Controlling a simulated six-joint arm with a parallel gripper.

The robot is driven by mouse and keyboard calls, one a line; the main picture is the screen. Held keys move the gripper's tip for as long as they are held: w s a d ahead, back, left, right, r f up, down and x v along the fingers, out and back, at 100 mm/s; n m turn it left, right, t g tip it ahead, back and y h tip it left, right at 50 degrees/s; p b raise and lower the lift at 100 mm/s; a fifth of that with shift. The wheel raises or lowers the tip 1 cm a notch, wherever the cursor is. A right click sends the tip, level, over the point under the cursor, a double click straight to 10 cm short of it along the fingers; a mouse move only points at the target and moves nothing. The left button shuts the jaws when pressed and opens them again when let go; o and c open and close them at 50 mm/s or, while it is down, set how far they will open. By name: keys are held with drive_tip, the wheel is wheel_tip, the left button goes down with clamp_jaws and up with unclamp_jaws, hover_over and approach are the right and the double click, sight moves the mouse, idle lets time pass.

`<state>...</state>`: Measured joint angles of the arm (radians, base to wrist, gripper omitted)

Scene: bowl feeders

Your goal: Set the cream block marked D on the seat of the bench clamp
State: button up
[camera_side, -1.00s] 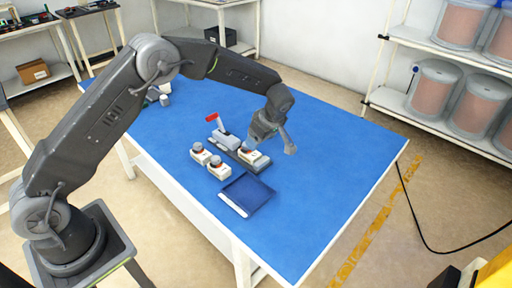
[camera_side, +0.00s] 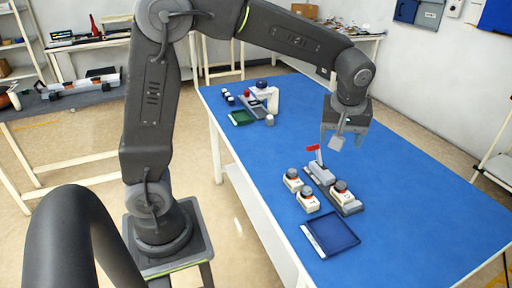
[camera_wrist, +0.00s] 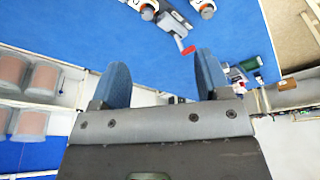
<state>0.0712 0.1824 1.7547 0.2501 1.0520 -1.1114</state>
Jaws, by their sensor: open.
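The bench clamp (camera_side: 319,174) is grey, with a red-tipped handle (camera_side: 313,148) standing up. The letters are too small to read. My gripper (camera_side: 343,140) is open and empty, above and behind the clamp. In the wrist view the open fingers (camera_wrist: 162,80) frame bare table, with the clamp (camera_wrist: 173,22) at the top.
A shallow dark blue tray (camera_side: 345,251) lies in front of the blocks. At the table's far end stand a green tray (camera_side: 238,118), a white and grey device (camera_side: 270,97) and small parts. Blue tabletop to the right is clear.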

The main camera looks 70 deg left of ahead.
drive_tip(key=s+r+m+t+h, duration=0.2)
drive_tip(key=s+m, duration=0.8)
drive_tip(key=s, duration=1.1)
drive_tip(key=shift+s+d+r+m+t, duration=0.15)
drive_tip(key=shift+d+r+m+t, duration=0.25)
drive_tip(key=shift+t, duration=0.4)
drive_tip(key=shift+c, duration=0.4)
